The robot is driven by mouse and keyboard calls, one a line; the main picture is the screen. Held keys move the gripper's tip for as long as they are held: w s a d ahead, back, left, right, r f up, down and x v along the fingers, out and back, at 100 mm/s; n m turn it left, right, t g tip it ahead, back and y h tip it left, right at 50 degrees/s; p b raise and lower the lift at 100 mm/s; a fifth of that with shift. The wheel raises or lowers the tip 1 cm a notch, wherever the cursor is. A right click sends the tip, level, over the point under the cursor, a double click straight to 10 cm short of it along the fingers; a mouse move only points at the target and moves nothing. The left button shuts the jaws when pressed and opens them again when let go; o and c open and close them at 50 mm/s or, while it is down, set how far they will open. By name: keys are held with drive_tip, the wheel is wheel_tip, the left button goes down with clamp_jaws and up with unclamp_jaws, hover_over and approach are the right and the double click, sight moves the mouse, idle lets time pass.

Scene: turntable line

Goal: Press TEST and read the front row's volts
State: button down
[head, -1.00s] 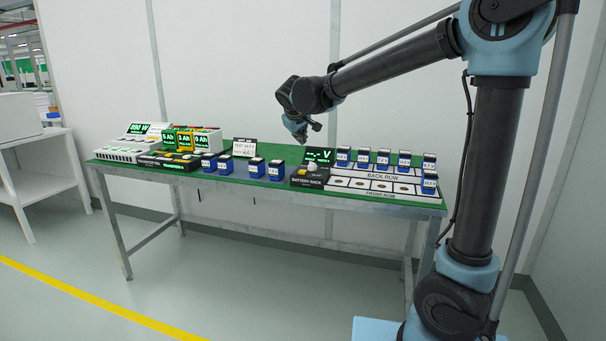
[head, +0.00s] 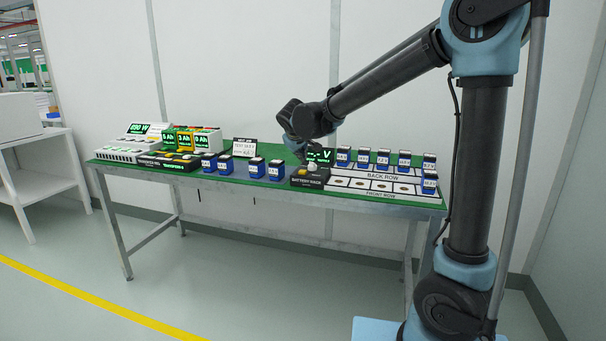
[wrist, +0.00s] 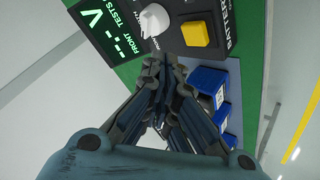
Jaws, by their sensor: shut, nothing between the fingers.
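The dark BATTERY RACK panel (head: 308,183) is on the bench and carries a white knob (wrist: 153,20) and a square yellow button (wrist: 195,34). No TEST lettering is readable on the button. The green display (wrist: 105,30) shows dashes before a V, with FRONT and TESTS lettering; in the head view it is partly covered by my arm (head: 320,156). The front row (head: 379,188) has several empty round slots and one blue battery (head: 429,184) at its right end. My gripper (wrist: 162,66) is shut and empty, just short of the knob and button in the wrist view.
Several blue batteries (head: 383,157) stand in the back row. More blue batteries (head: 257,167) stand left of the panel, beside a white sign (head: 244,147). Chargers with lit displays (head: 182,139) fill the bench's left end. A wall is behind.

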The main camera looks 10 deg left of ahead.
sight(300, 171)
drive_tip(key=shift+f, duration=1.15)
drive_tip(key=shift+f, duration=0.2)
idle(0.6)
drive_tip(key=shift+s+f, duration=0.1)
drive_tip(key=shift+f, duration=0.05)
drive_tip(key=shift+f, duration=0.4)
idle(0.8)
idle(0.4)
drive_tip(key=shift+r, duration=0.8)
drive_tip(key=shift+r, duration=0.1)
drive_tip(key=shift+r, duration=2.4)
